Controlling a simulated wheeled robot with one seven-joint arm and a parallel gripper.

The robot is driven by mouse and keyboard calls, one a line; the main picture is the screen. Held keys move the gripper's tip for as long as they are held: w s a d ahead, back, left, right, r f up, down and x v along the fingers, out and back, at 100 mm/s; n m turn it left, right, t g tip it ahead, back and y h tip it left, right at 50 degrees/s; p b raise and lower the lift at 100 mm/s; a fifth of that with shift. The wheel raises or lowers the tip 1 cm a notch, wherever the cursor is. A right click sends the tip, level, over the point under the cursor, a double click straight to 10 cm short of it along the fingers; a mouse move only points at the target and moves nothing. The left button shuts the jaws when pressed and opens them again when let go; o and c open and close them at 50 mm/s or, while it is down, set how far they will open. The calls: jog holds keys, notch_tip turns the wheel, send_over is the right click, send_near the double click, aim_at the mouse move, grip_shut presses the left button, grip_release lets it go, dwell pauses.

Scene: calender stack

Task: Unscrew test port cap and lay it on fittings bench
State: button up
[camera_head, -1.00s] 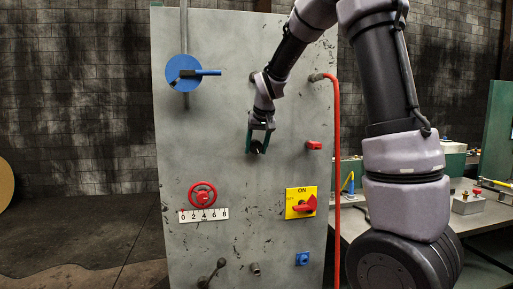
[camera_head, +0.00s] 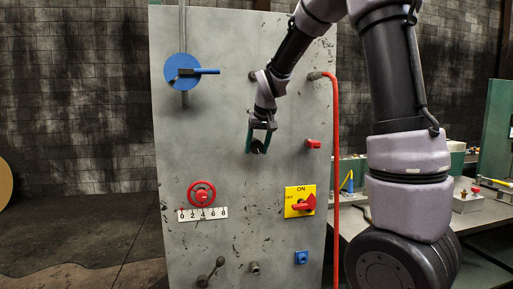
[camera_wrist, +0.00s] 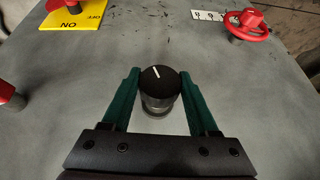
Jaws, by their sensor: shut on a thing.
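The test port cap is a round black knob (camera_wrist: 158,80) with a white line on top, on the grey panel (camera_head: 230,100). A silvery collar (camera_wrist: 158,106) shows below the cap in the wrist view. My gripper (camera_wrist: 161,76) has its two green fingers on either side of the cap, shut on it. In the head view my gripper (camera_head: 258,141) is at the panel's upper middle, with the dark cap (camera_head: 257,147) between its fingers. Whether the cap is still threaded on cannot be told. The grey bench (camera_head: 481,223) stands at the right, partly hidden by my arm.
A red hose (camera_head: 336,150) hangs along the panel's right edge. A red handwheel (camera_head: 201,193), a yellow switch plate with a red knob (camera_head: 300,201) and a blue-handled valve (camera_head: 183,71) are around the cap. Several small fittings lie on the bench.

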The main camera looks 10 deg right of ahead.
jog(key=shift+s, duration=2.45)
